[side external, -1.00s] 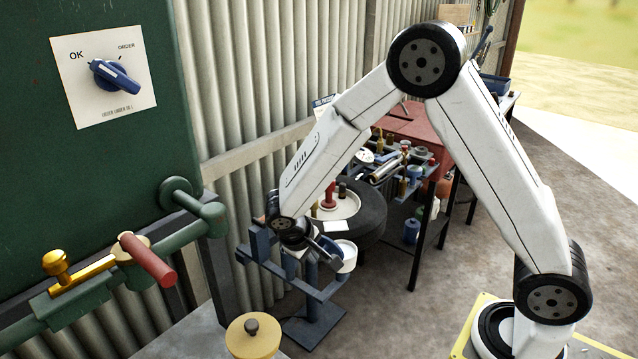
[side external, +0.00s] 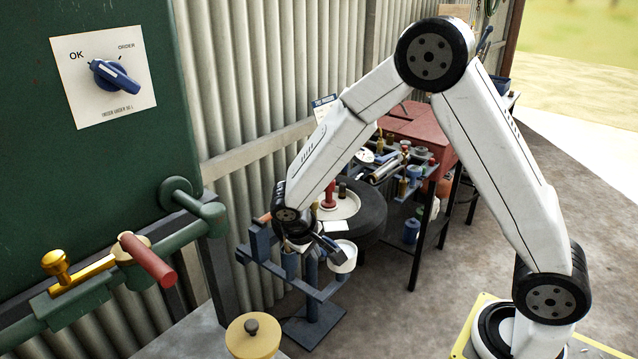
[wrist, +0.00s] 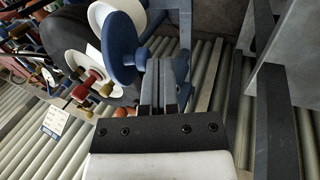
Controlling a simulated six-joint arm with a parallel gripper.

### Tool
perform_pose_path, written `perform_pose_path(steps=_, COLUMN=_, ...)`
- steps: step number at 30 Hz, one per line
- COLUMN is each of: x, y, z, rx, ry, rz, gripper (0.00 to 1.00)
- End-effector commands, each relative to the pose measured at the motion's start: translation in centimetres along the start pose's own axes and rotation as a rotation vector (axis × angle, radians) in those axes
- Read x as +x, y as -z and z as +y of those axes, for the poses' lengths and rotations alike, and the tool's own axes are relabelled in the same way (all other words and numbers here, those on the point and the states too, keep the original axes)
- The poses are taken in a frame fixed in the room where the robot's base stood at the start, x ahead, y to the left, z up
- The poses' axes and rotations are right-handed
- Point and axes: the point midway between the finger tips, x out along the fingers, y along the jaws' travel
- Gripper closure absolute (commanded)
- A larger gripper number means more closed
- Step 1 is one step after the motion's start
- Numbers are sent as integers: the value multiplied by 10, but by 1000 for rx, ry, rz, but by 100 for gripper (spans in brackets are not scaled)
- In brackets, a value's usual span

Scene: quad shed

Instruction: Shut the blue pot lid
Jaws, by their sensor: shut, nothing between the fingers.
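The blue pot lid (wrist: 116,48) stands tilted up beside a white round pot (wrist: 102,14) in the wrist view, its knob facing my fingers. The white pot also shows in the side view (side external: 344,262), held by a blue metal stand (side external: 318,292). My gripper (wrist: 167,68) is shut and empty, with its fingertips just right of the lid's knob. I cannot tell whether they touch it. In the side view my gripper hangs over the stand beside the pot, and the lid is hard to make out there.
A dark tyre (side external: 372,218) carrying a pale tray with small bottles lies behind the stand. A red-topped bench (side external: 415,122) with cluttered shelves is further back. A yellow-lidded pot (side external: 253,340) is at the front. A green panel and pipe with a red handle (side external: 147,260) are left.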

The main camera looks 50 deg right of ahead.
Motion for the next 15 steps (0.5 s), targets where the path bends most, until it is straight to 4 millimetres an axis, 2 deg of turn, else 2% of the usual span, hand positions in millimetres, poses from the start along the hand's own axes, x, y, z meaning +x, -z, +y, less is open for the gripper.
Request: perform_pose_path(steps=15, x=-2, y=0, z=6, rx=1, ry=61, rz=-1, gripper=100)
